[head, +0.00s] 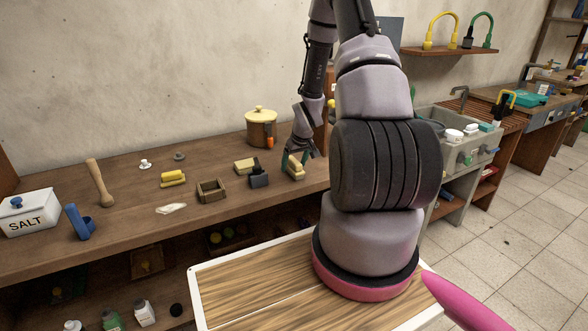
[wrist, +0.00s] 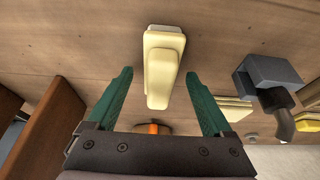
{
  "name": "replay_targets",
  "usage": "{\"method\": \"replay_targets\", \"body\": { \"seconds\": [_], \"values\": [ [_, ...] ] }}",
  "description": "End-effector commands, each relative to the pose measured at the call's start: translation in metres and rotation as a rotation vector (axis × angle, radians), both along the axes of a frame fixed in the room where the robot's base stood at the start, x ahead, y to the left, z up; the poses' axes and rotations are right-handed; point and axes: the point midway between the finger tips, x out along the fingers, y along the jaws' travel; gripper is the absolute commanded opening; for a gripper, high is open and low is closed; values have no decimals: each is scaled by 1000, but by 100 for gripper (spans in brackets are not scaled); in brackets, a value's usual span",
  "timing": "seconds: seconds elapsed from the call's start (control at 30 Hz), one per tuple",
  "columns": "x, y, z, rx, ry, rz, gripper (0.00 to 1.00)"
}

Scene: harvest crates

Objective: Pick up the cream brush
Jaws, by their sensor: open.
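The cream brush (wrist: 162,62) lies on the wooden worktop, a pale yellow block with a raised handle. In the wrist view it is at the top centre, its near end between my two green fingertips and its far part beyond them. My gripper (wrist: 158,76) is open, with a gap to the brush on both sides. In the head view the brush (head: 295,174) is near the worktop's right part, directly below my gripper (head: 298,158), which partly covers it. I cannot tell the exact height of the fingers over the worktop.
A blue-grey block with a dark handle (wrist: 268,77) and a cream stack (wrist: 233,108) lie to the right in the wrist view. A lidded pot (head: 261,130) stands behind. A wooden box (head: 200,190) and yellow blocks (head: 173,180) are left. Bare worktop (head: 130,215) lies further left.

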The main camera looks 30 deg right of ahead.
Motion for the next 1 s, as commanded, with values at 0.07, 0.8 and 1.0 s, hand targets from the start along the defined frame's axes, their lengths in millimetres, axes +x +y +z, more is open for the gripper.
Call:
{"method": "replay_targets", "body": {
  "seconds": [0.07, 0.8, 1.0],
  "values": [
    [1, 0, -4, 0, 1, 0, 85],
    [2, -1, 3, -1, -2, 0, 0],
    [2, -2, 38, -2, -5, -2, 0]
  ]
}}
